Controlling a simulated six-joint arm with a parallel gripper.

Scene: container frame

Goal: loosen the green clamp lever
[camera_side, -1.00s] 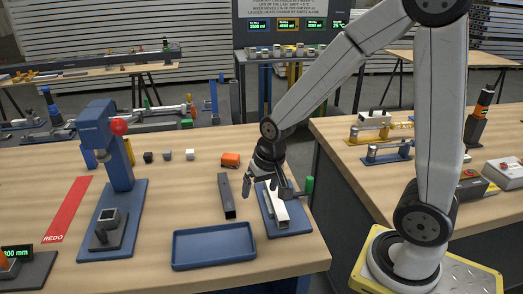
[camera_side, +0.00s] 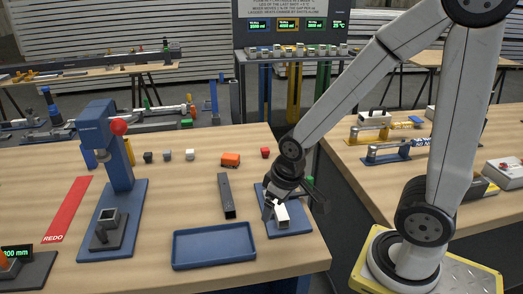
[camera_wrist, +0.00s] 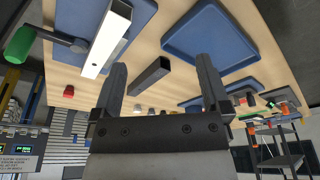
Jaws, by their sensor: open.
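The green clamp lever (camera_wrist: 20,45) shows at the left edge of the wrist view, with a dark arm running to the clamp beside a silver square tube (camera_wrist: 108,38). The tube lies on a blue base plate (camera_side: 289,230). In the side view my gripper (camera_side: 294,205) is over this plate and hides most of the lever and clamp. In the wrist view my gripper (camera_wrist: 162,80) is open, with nothing between its fingers. The lever is off to the left of both fingers, apart from them.
A dark square bar (camera_side: 227,196) lies left of the base plate. A blue tray (camera_side: 214,246) is in front. An orange block (camera_side: 230,159) and a small red block (camera_side: 265,152) stand behind. A blue press (camera_side: 110,150) stands at the left. The bench between press and bar is clear.

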